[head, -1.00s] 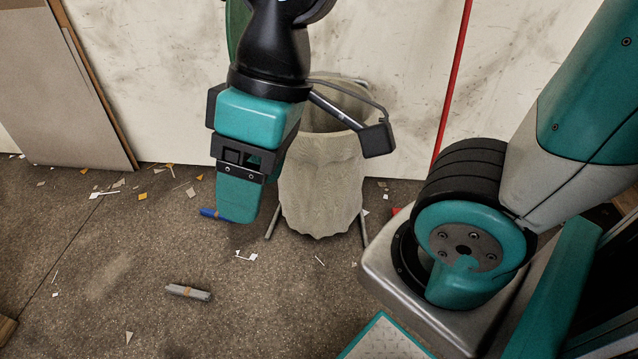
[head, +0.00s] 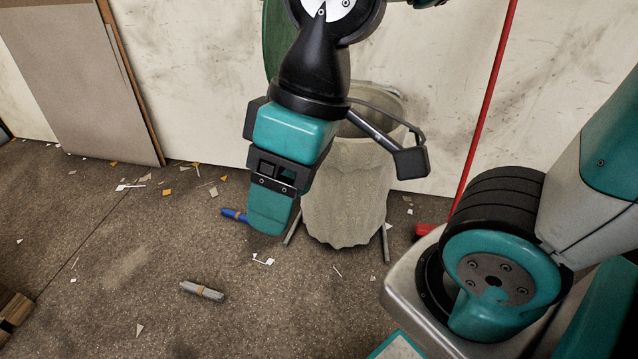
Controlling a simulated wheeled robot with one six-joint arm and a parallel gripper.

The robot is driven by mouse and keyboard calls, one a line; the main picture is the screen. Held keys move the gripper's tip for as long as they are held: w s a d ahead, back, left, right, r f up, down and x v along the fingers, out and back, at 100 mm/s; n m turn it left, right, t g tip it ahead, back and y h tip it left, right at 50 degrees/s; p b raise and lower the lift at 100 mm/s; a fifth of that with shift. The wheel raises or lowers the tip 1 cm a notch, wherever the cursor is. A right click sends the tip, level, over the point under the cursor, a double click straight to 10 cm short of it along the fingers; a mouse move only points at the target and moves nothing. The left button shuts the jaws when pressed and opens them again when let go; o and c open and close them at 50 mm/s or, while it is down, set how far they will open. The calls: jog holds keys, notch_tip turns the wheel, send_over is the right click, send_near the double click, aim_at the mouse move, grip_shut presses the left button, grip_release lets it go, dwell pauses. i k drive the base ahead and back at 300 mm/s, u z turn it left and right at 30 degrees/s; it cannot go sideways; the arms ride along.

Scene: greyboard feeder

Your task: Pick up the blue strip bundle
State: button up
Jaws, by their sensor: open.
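The blue strip bundle (head: 235,215) lies on the floor, left of the grey sack bin. Its right end is hidden behind my gripper (head: 268,215). My gripper points down in front of the bin, and its fingers overlap the bundle's right end in the picture. Only one teal finger shows clearly, and nothing is seen held. I cannot tell how high the fingers are above the floor.
A grey sack bin (head: 345,190) on metal legs stands by the wall. A grey strip bundle (head: 202,291) lies on the open floor in front. Large greyboard sheets (head: 85,80) lean at the left. A red broom (head: 478,130) stands at the right. Scraps litter the floor.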

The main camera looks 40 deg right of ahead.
aim_at(237, 215)
jog(key=z, duration=0.05)
jog(key=k, duration=0.6)
jog(key=u, duration=0.75)
jog(key=i, duration=0.75)
jog(key=u, duration=0.35)
jog(key=i, duration=1.45)
jog(key=z, duration=1.15)
jog(key=i, duration=0.4)
jog(key=z, duration=0.4)
